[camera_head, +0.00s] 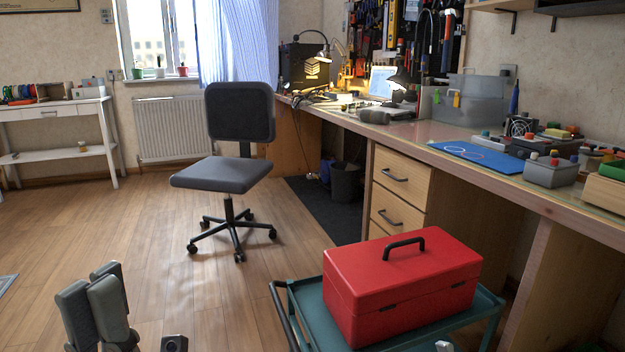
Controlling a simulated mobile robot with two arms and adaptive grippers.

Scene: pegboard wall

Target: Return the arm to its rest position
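My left gripper (96,310) shows at the lower left edge, pointing up over the wooden floor. Its grey finger pads appear close together, but the lower part is cut off by the frame, so I cannot tell whether it is open or shut. I see nothing held between the pads. My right gripper cannot be made out.
A red toolbox (401,287) stands on a teal cart (490,309) in front, at the right. A long workbench (444,149) with drawers runs along the right wall. An office chair (222,173) stands mid-room. The floor (185,285) around the chair is clear.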

